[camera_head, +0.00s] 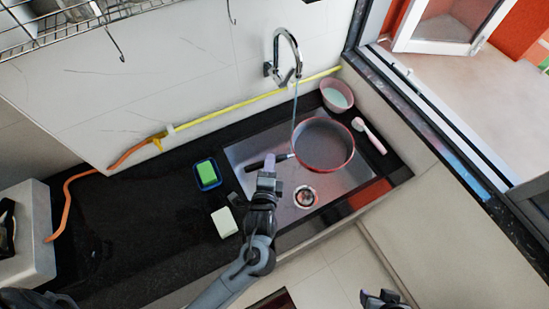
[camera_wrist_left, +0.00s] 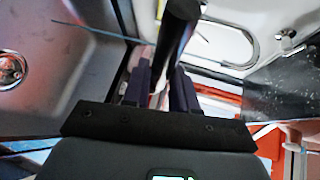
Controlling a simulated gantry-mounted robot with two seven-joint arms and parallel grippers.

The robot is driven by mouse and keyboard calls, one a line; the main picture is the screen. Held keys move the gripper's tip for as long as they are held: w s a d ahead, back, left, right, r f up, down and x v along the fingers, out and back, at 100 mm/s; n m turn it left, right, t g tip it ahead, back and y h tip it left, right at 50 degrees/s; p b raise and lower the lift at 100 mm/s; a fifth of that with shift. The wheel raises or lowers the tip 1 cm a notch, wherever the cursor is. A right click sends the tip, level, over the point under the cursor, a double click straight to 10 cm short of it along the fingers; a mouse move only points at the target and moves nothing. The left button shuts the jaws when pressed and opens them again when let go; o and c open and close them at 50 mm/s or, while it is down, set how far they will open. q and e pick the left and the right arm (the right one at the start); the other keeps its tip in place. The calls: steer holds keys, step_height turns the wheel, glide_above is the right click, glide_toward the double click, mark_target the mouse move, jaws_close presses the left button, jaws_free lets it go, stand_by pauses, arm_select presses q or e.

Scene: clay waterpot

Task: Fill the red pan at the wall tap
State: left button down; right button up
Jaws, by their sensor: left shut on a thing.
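The red pan (camera_head: 323,145) has a red rim and a grey inside. It is over the right part of the sink (camera_head: 335,195), its black handle (camera_head: 277,159) pointing left. My left gripper (camera_head: 267,174) is shut on that handle; the dark handle (camera_wrist_left: 180,30) also shows between the fingers (camera_wrist_left: 158,85) in the left wrist view. The chrome wall tap (camera_head: 288,55) stands behind, and a thin bluish water stream (camera_head: 295,105) drops toward the pan's left rim. I cannot tell whether it lands inside. My right gripper (camera_head: 382,298) is partly cut off at the bottom edge.
A pink bowl (camera_head: 337,95) and a pink-white brush (camera_head: 369,135) are right of the pan. A green sponge on a blue dish (camera_head: 207,174) and a white block (camera_head: 224,222) are left of the sink. A yellow-orange hose (camera_head: 215,115) runs along the wall.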

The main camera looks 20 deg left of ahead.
arm_select(q)
steer(key=w+a+b, duration=0.6)
steer(key=a+b, duration=0.3)
steer(key=shift+w+a, duration=0.2)
steer(key=shift+w, duration=0.15)
stand_by(0.5)
steer(key=shift+r, duration=0.1)
stand_by(0.4)
stand_by(0.9)
stand_by(0.9)
stand_by(0.8)
stand_by(0.8)
stand_by(2.4)
